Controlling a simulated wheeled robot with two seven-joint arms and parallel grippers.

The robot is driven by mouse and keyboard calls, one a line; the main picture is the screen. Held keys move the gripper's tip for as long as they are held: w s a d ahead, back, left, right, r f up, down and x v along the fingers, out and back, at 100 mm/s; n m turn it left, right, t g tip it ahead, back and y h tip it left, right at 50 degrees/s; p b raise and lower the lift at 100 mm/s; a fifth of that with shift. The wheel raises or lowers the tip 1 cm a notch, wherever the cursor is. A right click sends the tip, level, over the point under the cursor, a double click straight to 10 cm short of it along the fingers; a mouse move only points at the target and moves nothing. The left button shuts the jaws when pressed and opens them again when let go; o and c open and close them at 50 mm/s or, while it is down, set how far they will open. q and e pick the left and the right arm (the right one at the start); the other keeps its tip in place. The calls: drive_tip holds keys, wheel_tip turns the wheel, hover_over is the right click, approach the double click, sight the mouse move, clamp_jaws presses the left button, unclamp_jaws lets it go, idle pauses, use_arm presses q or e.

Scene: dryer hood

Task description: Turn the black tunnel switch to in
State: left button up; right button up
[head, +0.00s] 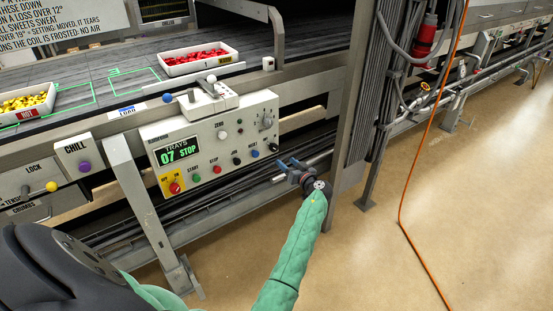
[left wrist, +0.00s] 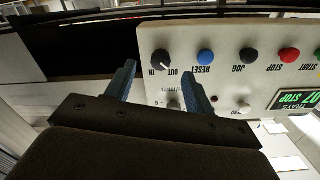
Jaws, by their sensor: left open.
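The black tunnel switch (head: 273,147) is the rightmost knob in the lower row of the pale control panel (head: 205,135) in the head view. In the left wrist view the switch (left wrist: 162,60) appears upside down between the labels IN and OUT. Its white mark appears to point toward OUT. My left gripper (head: 282,170) is open and empty, just below and right of the switch in the head view. In the left wrist view its two blue fingers (left wrist: 161,85) are spread, with the switch beyond and between them, apparently not touched. My right gripper is not in view.
A blue RESET button (head: 255,153), a black JOG button (head: 237,161) and a red STOP button (head: 217,168) sit left of the switch. A metal post (head: 349,110) stands right of the panel, with open floor beyond.

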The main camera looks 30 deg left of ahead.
sight(276, 149)
use_arm(q)
drive_tip(key=shift+n+y, duration=0.3)
drive_tip(key=w+a, duration=0.1)
drive_tip(key=a, duration=0.1)
drive_tip(key=w+a+r+p, duration=0.1)
drive_tip(key=a, duration=0.3)
drive_tip(key=shift+w+r, duration=0.35)
drive_tip(key=shift+w, duration=0.05)
drive_tip(key=shift+p+x, duration=0.35)
drive_tip(key=shift+x, duration=0.5)
drive_tip(key=shift+f, duration=0.15)
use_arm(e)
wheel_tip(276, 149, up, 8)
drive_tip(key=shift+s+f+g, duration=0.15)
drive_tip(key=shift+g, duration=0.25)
use_arm(q)
drive_tip(key=c, duration=1)
